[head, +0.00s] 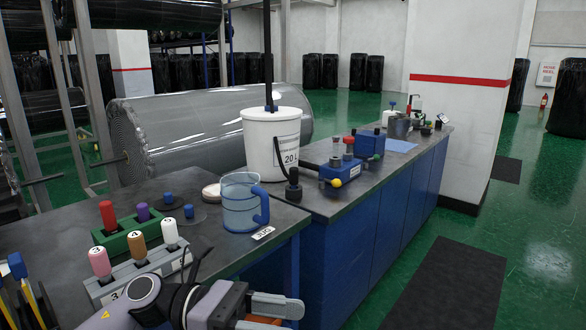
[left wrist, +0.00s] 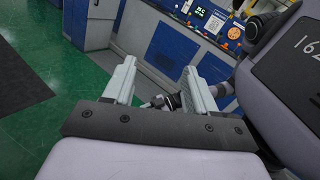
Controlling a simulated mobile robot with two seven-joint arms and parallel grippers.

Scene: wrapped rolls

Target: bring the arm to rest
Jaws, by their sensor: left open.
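My left gripper (head: 278,312) shows at the bottom of the head view, in front of the workbench's near edge. In the left wrist view the left gripper (left wrist: 160,82) has its two pale fingers spread wide apart, with nothing held between them. Beyond the fingers are green floor and blue cabinet fronts (left wrist: 168,45). Part of my arm is at the bottom of the head view, close to a rack of numbered handles.
A large wrapped roll (head: 190,125) lies behind.

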